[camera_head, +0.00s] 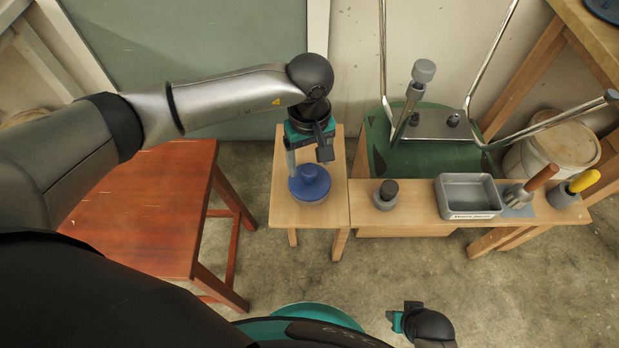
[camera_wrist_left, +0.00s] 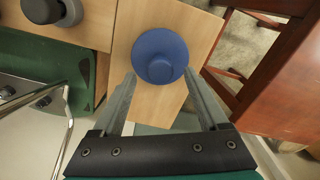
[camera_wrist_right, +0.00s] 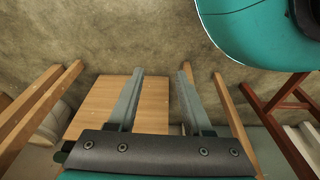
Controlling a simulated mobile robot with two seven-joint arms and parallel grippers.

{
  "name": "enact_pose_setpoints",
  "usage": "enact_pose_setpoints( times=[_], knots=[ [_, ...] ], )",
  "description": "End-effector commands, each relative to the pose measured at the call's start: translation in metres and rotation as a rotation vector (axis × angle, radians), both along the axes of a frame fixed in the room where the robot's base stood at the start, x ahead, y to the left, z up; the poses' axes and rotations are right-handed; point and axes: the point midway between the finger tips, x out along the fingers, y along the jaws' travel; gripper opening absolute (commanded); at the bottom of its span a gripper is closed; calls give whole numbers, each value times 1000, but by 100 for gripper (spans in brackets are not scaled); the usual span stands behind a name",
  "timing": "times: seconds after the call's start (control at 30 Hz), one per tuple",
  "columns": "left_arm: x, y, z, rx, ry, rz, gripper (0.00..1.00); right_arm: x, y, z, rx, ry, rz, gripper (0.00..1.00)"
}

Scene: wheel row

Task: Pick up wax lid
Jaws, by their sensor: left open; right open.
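A round blue lid with a raised knob (camera_head: 310,180), which I take to be the wax lid, sits on the small light wooden table. It also shows in the left wrist view (camera_wrist_left: 160,52), just beyond the fingertips and roughly centred between them. What lies under the lid is mostly hidden. My left gripper (camera_head: 309,163) is open and empty, pointing down just above and behind the lid; I cannot tell if a finger touches it. My right gripper (camera_head: 396,320) is low at the front, away from the lid. In the right wrist view (camera_wrist_right: 161,70) its fingers are apart and empty.
Right of the lid, the wooden bench holds a grey piece with a dark knob (camera_head: 385,195), a grey tray (camera_head: 468,196) and handled tools (camera_head: 533,185). A green-seated chair (camera_head: 425,145) stands behind. A red-brown table (camera_head: 150,205) stands left. A white bucket (camera_head: 552,150) is at right.

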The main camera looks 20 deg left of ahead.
Motion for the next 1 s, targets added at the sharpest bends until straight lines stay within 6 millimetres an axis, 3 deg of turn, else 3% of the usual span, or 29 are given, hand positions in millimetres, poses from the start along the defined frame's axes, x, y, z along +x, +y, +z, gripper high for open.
enact_pose_setpoints(
  times=[0.3, 0.67, 1.0],
  knots=[
    [-1, -1, -31, -1, 1, 2, 76, 10, 9, 22, 11, -5, -3, 50],
    [-1, -1, -35, -1, -1, 1, 76, 11, 10, 28, 12, -6, -4, 50],
    [-1, -1, -35, -1, -1, 1, 40, 12, 10, 28, 13, -7, -3, 50]
  ],
)
